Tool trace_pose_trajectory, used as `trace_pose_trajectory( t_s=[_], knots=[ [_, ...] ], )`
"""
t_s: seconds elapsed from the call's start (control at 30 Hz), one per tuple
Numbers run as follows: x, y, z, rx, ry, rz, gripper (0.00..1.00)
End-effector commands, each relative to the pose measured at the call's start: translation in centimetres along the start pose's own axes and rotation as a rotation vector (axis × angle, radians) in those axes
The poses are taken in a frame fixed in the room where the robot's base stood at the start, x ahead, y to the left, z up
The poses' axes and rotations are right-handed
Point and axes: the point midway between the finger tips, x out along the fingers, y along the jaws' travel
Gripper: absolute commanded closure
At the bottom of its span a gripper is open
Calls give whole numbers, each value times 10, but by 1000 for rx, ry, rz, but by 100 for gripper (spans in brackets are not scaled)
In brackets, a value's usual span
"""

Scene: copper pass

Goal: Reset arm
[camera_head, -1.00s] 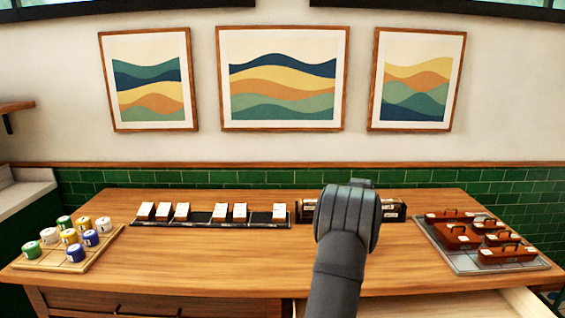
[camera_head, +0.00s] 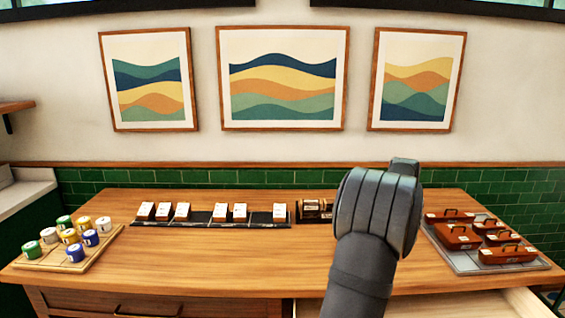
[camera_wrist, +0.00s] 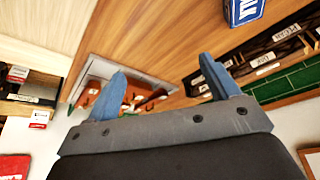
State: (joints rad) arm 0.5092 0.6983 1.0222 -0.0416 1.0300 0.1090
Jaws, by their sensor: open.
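My arm's dark ribbed link (camera_head: 378,212) rises over the right half of the wooden table (camera_head: 230,265) in the head view. My gripper's fingers are hidden there. In the wrist view my gripper (camera_wrist: 162,66) shows two blue fingers spread wide apart, with nothing between them. A grey tray (camera_wrist: 98,58) with red-brown boxes lies beyond the fingers in that view. A blue object with a white label (camera_wrist: 243,11) is at the top edge of the wrist view, apart from the fingers.
A tray of several round tins (camera_head: 68,263) is at the table's left. A dark rack of white-topped cards (camera_head: 200,220) and another dark rack (camera_head: 311,215), partly hidden by my arm, line the back. The right-hand tray (camera_head: 460,262) holds red-brown boxes. An open drawer (camera_head: 470,305) is at front right.

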Motion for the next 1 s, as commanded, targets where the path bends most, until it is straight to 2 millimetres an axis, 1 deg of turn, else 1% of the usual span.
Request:
trace_pose_trajectory(
  t_s=[0.03,0.3,0.57,0.9,1.0],
  knots=[
    [-1,11,3,36,-1,15,19],
    [-7,63,19,227,-2,95,19],
    [-15,110,38,413,-1,171,19],
    [-28,170,67,656,0,273,19],
    [-31,185,76,721,0,299,19]
  ],
)
